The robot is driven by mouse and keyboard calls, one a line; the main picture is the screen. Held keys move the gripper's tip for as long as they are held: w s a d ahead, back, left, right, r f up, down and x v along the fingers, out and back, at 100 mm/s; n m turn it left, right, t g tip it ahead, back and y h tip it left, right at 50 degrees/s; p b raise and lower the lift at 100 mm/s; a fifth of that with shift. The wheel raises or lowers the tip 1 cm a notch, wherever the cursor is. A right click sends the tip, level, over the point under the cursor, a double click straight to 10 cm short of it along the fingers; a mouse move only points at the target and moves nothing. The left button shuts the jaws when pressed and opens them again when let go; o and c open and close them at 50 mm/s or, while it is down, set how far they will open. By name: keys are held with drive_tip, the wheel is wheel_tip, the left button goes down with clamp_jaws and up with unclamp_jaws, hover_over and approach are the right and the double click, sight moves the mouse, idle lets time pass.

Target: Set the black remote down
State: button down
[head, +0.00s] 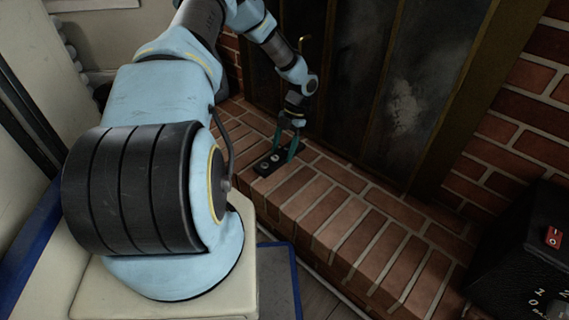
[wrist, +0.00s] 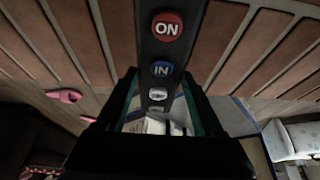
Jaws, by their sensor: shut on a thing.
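The black remote (head: 263,168) is at the brick hearth ledge in the head view, flat and level with the bricks. I cannot tell whether it touches them. In the wrist view the remote (wrist: 165,49) runs away from the top edge, showing a red ON button, a blue IN button and a white button. My gripper (head: 287,150) points down over it, with teal fingers on either side. In the wrist view my gripper (wrist: 157,98) is shut on the remote, which lies between the fingers. The far end of the remote is partly hidden there.
The brick ledge (head: 352,220) is clear to the right of the remote. Dark fireplace doors (head: 365,80) stand close behind. A black box with a red switch (head: 530,245) is at the far right. A pink object (wrist: 64,96) shows at left in the wrist view.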

sight(285, 149)
wheel_tip(285, 149, down, 4)
drive_tip(key=shift+f+b, duration=0.2)
drive_tip(key=shift+b, duration=0.4)
unclamp_jaws()
drive_tip(key=p+v, duration=0.2)
drive_tip(key=v, duration=0.5)
drive_tip(key=shift+w+d+r, duration=0.1)
drive_tip(key=shift+r, duration=0.2)
